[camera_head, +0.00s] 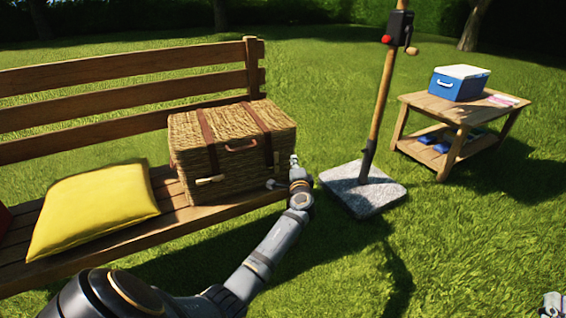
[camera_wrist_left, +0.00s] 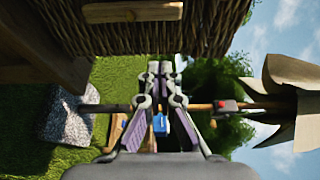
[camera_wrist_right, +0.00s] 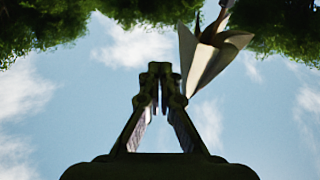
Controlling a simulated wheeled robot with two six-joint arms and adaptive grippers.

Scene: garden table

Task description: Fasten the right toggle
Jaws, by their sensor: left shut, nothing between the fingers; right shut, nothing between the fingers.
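The wicker basket (camera_head: 225,155) stands closed on the bench, with two brown leather straps over its lid. The left toggle (camera_head: 210,180), a pale wooden bar, lies roughly level on its front. In the left wrist view, a wooden toggle bar (camera_wrist_left: 133,11) shows against the wicker (camera_wrist_left: 200,25), standing roughly upright in the world as that view is turned sideways. My left gripper (camera_head: 294,160) is shut and empty beside the basket's front right corner, apart from the bar (camera_wrist_left: 165,68). My right gripper (camera_wrist_right: 160,70) is shut and empty, pointing skyward; part of it shows at the head view's bottom right (camera_head: 552,300).
A yellow cushion (camera_head: 95,210) lies on the bench (camera_head: 170,190), left of the basket. A parasol pole (camera_head: 380,100) in a stone base (camera_head: 362,190) stands close right of my left gripper. A side table (camera_head: 465,110) with a blue cooler (camera_head: 460,85) stands farther right. Open grass lies in front.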

